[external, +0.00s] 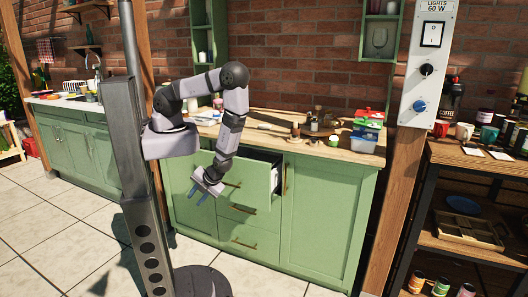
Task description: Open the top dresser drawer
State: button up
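The green dresser (322,215) stands against the brick wall under a wooden top. Its top drawer (252,193) is pulled out, and part of its dark inside shows at the right. A brass handle sits on the drawer's front. My gripper (198,195) is at the left of the drawer front and points down to the left. My arm hides part of the drawer's left side.
Two lower drawers (243,238) look shut. The wooden top (295,143) holds small bottles and stacked colored boxes (368,127). A post with a switch panel (424,65) and a shelf with mugs stand at the right. The tiled floor (65,235) at left is clear.

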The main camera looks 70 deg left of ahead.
notch_tip(320, 180, up, 3)
jog(key=w+d+n+t+h+p, duration=0.1)
jog(key=w+d+n+h+p, duration=0.1)
jog(key=w+n+h+p, duration=0.3)
jog(key=n+t+p, duration=0.5)
jog(key=n+t, duration=0.1)
jog(key=n, duration=0.5)
send_near(227, 179)
jog(key=shift+d+f, duration=0.9)
jog(key=shift+d, duration=1.55)
jog(key=shift+y, duration=0.3)
jog(key=shift+p+x, duration=0.65)
jog(key=shift+x, duration=1.85)
jog(key=shift+s, duration=0.1)
grip_shut()
